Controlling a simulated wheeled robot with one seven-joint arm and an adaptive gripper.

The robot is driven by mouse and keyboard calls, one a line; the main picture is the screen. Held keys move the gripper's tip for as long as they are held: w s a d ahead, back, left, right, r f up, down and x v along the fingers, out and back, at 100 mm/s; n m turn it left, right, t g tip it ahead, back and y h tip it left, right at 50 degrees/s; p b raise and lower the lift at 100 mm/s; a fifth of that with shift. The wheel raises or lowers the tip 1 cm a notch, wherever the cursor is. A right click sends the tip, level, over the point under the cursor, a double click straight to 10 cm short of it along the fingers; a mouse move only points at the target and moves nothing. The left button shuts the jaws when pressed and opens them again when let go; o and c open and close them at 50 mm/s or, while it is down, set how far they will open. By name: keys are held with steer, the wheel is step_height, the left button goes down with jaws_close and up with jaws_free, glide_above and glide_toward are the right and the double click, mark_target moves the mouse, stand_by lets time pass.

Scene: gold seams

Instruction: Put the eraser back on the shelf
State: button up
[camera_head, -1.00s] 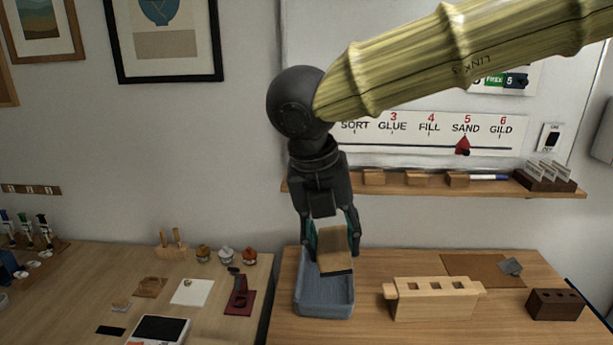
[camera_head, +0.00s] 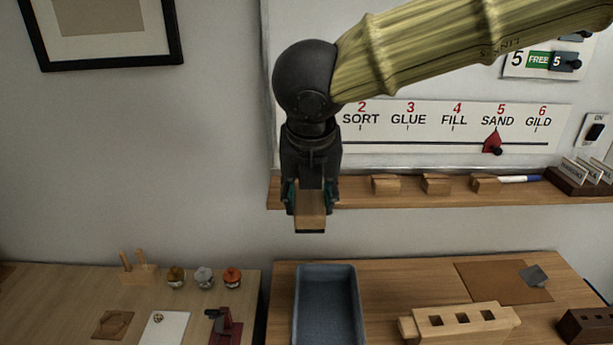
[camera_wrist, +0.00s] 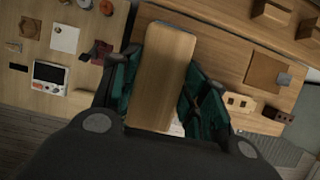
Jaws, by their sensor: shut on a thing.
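The eraser is a wooden block with a dark underside (camera_head: 311,212), held in my gripper (camera_head: 308,198). My gripper is shut on it, with a finger on each side. In the wrist view the eraser (camera_wrist: 161,75) shows its long wooden face between the teal finger pads. The shelf (camera_head: 350,196) is a wooden ledge under the whiteboard. In the head view my gripper and the eraser overlap the shelf's left end, the eraser's bottom reaching below its front edge. I cannot tell how far in front of the shelf they are.
Wooden blocks (camera_head: 436,184), a blue-capped marker (camera_head: 519,179) and a card holder (camera_head: 579,181) stand on the shelf. Below are a blue-grey bin (camera_head: 327,271) and a wooden block with square holes (camera_head: 462,322). The shelf between gripper and first block looks clear.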

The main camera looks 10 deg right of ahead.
steer(key=w+d+p, duration=0.1)
steer(key=w+p, duration=0.1)
steer(key=w, duration=0.3)
steer(key=w+d+f+p, duration=0.1)
steer(key=w+p, duration=0.1)
steer(key=w, duration=0.4)
steer(key=w+d+f+p, duration=0.1)
steer(key=w, duration=0.4)
steer(key=shift+w+d+p, duration=0.2)
steer(key=shift+p, duration=0.2)
steer(key=shift+f+p, duration=0.7)
steer(key=shift+f, duration=1.3)
steer(key=shift+w+f+p, duration=0.4)
steer(key=shift+w+f, duration=0.05)
steer(key=shift+f, duration=0.1)
steer(key=shift+s, duration=0.1)
steer(key=o, duration=0.9)
steer(key=shift+d, duration=0.1)
steer(key=shift+r, duration=0.1)
